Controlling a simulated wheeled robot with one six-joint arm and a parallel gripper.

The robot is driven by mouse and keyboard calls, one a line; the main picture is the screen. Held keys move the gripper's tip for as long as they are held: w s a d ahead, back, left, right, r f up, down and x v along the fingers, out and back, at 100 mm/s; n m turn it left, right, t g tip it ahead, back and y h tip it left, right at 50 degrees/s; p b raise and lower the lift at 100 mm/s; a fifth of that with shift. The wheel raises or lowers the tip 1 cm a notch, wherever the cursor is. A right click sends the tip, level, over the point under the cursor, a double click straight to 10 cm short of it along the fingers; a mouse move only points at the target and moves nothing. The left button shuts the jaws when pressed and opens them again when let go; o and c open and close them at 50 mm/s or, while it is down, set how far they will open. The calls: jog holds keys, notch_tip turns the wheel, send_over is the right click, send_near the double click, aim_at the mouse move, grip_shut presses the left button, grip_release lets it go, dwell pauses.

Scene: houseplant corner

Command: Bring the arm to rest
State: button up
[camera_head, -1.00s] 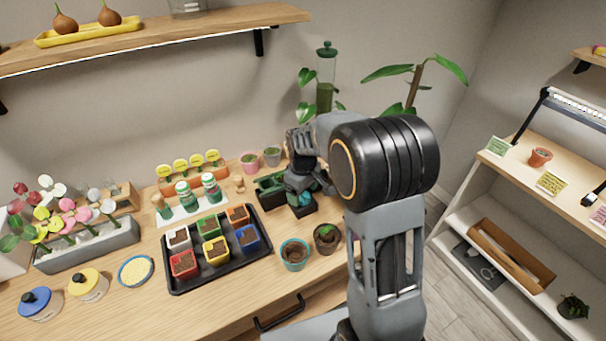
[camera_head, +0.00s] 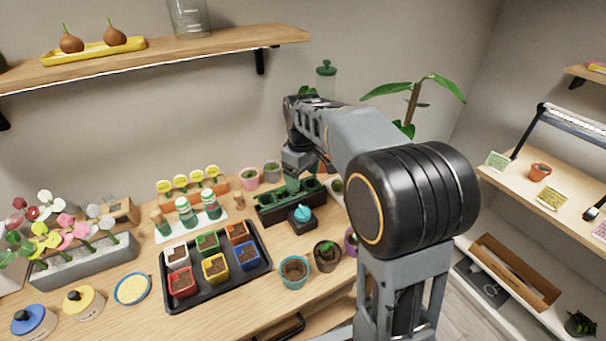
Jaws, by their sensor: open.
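My gripper (camera_head: 299,172) hangs at the end of my raised arm, over the back of the wooden bench. It is open, and I see nothing held in it. It is above and a little behind the dark green-celled tray (camera_head: 290,201). Its fingertips are small and partly hidden, so whether they clear the tray is hard to tell. My arm's large black joint covers the right end of the bench.
A black tray (camera_head: 188,304) of coloured soil pots lies at the middle front. A teal pot (camera_head: 294,271) and a brown pot (camera_head: 327,256) stand right of it. A small teal-topped object (camera_head: 302,217) sits by the green tray. A shelf (camera_head: 200,50) runs above.

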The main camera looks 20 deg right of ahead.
dwell(0.3)
jog(key=s+f+m+t, duration=0.1)
jog(key=s+m, duration=0.2)
jog(key=s, duration=0.6)
jog(key=s+f+m+t, duration=0.1)
jog(key=s+m, duration=0.3)
jog(key=s, duration=0.4)
jog(key=shift+s+f+t, duration=0.25)
jog(key=shift+s+t, duration=0.1)
jog(key=shift+t, duration=0.45)
